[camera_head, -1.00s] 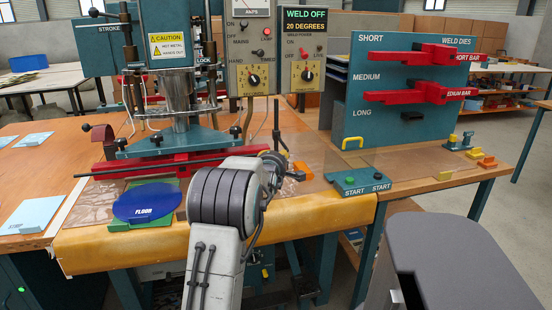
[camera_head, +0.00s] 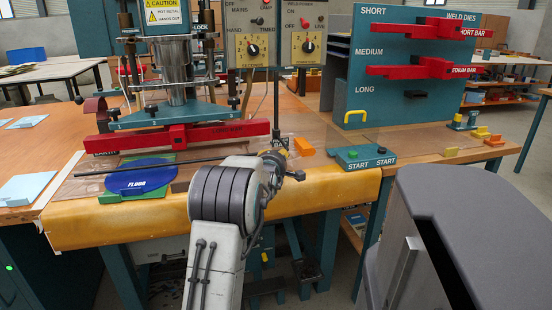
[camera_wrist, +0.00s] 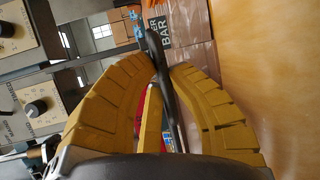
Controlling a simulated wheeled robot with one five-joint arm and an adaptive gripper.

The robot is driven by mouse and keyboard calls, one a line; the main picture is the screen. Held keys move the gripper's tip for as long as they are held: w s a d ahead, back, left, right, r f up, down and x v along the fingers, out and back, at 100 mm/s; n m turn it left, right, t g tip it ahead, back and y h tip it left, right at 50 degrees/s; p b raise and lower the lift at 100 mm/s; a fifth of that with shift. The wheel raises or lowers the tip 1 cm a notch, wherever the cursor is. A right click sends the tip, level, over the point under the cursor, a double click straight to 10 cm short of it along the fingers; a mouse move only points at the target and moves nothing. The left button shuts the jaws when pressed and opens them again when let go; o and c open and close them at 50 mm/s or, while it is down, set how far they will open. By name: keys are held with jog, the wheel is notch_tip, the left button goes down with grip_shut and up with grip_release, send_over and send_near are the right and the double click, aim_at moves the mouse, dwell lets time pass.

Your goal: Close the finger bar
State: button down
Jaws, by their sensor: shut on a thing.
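The finger bar (camera_head: 130,168) is a thin dark rod in the head view. It runs sideways in front of the red die bar (camera_head: 185,136) and over the blue FLOOR disc (camera_head: 148,177). My gripper (camera_head: 276,160) is by its right end, partly hidden by my wrist. In the wrist view my two yellow ribbed fingers (camera_wrist: 160,72) are shut on the dark bar (camera_wrist: 170,105), which passes between them. A label ending in BAR (camera_wrist: 163,32) lies beyond the fingertips. How the bar is hinged is hidden.
Control boxes (camera_head: 253,42) hang above. The yellow padded table edge (camera_head: 100,222) lies in front. A teal die rack (camera_head: 395,100) stands at right.

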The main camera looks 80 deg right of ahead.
jog(key=shift+f, duration=0.4)
jog(key=c, duration=1.5)
grip_release()
jog(key=shift+w, duration=0.1)
jog(key=o, duration=0.3)
jog(key=shift+o, duration=0.2)
